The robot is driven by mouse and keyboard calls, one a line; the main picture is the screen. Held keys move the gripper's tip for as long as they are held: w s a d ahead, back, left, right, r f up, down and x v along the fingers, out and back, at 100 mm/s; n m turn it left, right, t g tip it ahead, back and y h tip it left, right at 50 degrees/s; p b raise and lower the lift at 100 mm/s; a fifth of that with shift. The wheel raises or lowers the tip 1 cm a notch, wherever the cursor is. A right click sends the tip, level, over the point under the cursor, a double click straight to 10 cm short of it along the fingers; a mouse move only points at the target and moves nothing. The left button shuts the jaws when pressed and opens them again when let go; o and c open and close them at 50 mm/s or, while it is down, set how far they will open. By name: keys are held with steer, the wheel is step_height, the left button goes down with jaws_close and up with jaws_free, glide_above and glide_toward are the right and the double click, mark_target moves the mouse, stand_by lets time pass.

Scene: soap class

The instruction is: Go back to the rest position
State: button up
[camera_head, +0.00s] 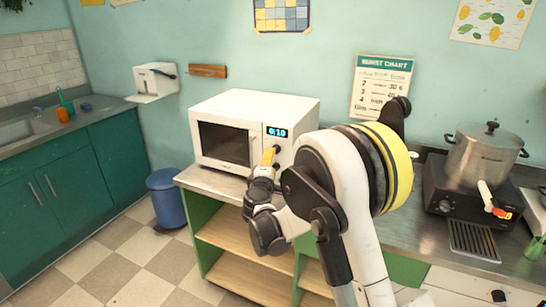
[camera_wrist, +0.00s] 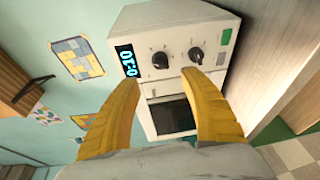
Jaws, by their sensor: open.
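My gripper (camera_wrist: 158,95) is open and empty in the wrist view, its two yellow fingers spread apart in front of the microwave. In the head view the gripper (camera_head: 270,157) is at the microwave's right side, by the control panel, partly hidden by my arm. The white microwave (camera_head: 226,107) stands on the counter with its door shut and its display (camera_head: 277,131) lit with what reads 0:10. In the wrist view the microwave (camera_wrist: 180,20) appears turned, with two dark knobs between and beyond the fingertips. I cannot tell whether a finger touches it.
A steel pot (camera_head: 484,160) sits on a black hotplate (camera_head: 447,197) at right. A blue bin (camera_head: 166,197) stands on the floor left of the shelf unit (camera_head: 240,237). A sink counter (camera_head: 70,125) is at far left. The checkered floor at lower left is clear.

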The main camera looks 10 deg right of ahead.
steer(key=shift+v, duration=1.05)
